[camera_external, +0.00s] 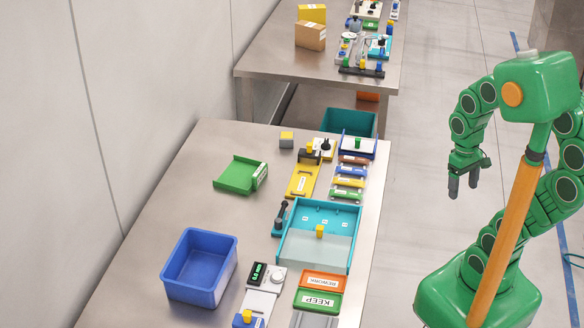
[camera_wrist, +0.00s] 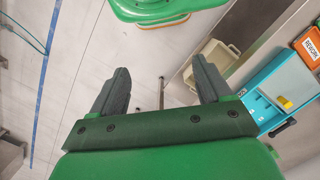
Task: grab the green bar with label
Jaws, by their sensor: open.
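A green bar with a white label (camera_external: 345,195) lies on the near steel table, at the front of a short column of coloured labelled bars near the right edge. Behind it lie a yellow bar (camera_external: 348,183), a blue bar (camera_external: 351,170) and a red bar (camera_external: 354,160). My gripper (camera_external: 463,187) is open and empty, fingers down, over the floor to the right of the table and well apart from the bars. In the wrist view my gripper (camera_wrist: 161,78) has nothing between its fingers; the green bar cannot be made out there.
A teal tray (camera_external: 281,262) stands in front of the bars; it also shows in the wrist view (camera_wrist: 262,82). A yellow fixture (camera_external: 300,185) is left of them. A green labelled tray (camera_external: 236,176) and a blue bin (camera_external: 184,290) stand further left. A teal bin (camera_external: 364,121) is behind.

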